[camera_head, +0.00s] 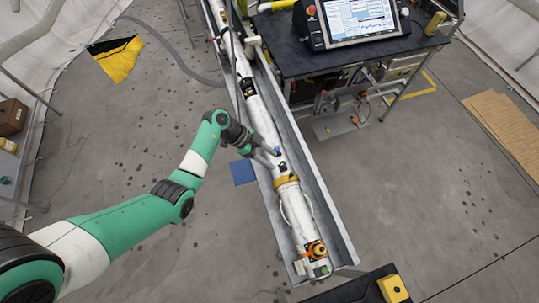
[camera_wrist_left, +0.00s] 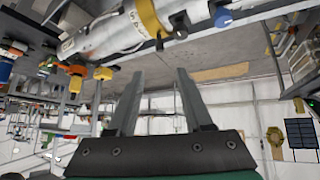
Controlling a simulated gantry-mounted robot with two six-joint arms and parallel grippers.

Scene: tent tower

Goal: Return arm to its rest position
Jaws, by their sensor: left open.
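My left arm, green and white, comes in from the left in the head view. My left gripper (camera_head: 268,157) is over the left side of a long white cylinder (camera_head: 262,118). In the left wrist view the gripper's two fingers (camera_wrist_left: 159,75) are apart with nothing between them. The cylinder (camera_wrist_left: 110,38) with its yellow band lies beyond the fingertips there. I cannot tell from the head view whether the fingers touch the cylinder. My right gripper is not in view.
The cylinder lies in a long grey metal trough (camera_head: 325,216). A dark table (camera_head: 290,58) with a tablet screen (camera_head: 358,20) stands at the upper right. A blue square (camera_head: 243,172) and a yellow-black flag (camera_head: 118,60) are left of the trough. Much of the floor is clear.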

